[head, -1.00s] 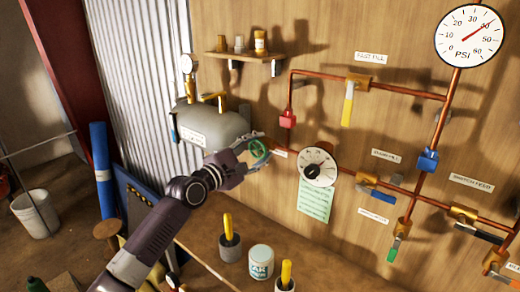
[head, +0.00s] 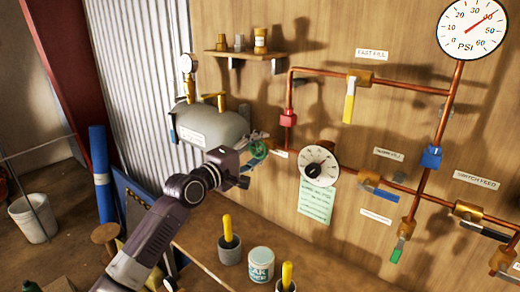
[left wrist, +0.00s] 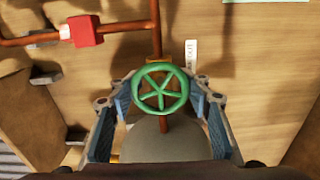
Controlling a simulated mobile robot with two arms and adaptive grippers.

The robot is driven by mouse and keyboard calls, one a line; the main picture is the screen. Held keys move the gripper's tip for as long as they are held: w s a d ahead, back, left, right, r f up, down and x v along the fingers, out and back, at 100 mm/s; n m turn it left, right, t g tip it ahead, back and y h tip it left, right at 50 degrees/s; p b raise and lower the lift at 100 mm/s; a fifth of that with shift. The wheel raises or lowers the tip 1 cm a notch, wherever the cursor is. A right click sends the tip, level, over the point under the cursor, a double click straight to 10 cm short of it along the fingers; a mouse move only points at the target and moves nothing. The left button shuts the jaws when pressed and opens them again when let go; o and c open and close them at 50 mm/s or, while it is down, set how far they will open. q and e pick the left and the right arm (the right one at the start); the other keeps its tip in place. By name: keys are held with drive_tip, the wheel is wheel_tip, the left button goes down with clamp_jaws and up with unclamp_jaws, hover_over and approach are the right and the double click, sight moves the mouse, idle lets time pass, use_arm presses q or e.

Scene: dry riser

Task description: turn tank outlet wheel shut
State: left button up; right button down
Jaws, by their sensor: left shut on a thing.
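The tank outlet wheel is a small green spoked handwheel (head: 259,149) on the copper pipe at the right end of the grey tank (head: 213,131). My left gripper (head: 255,158) is at the wheel, with its jaws shut on it. In the left wrist view the wheel (left wrist: 160,88) sits in the middle, with one blue-padded finger on each side of its rim. The grey tank's rounded end shows below the wheel there. The exact finger contact is partly hidden in the head view. My right gripper is not in view.
A dial gauge (head: 319,164) and a green note (head: 316,203) are right of the wheel. A red block (head: 288,117) is on the pipe above. Yellow-handled tools in pots (head: 229,249) and a paint can (head: 261,264) stand below. A shelf (head: 245,55) is above.

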use_arm(q)
drive_tip(key=shift+f, duration=0.15)
drive_tip(key=o, duration=1.2)
drive_tip(key=shift+o, duration=0.2)
drive_tip(key=v, duration=1.2)
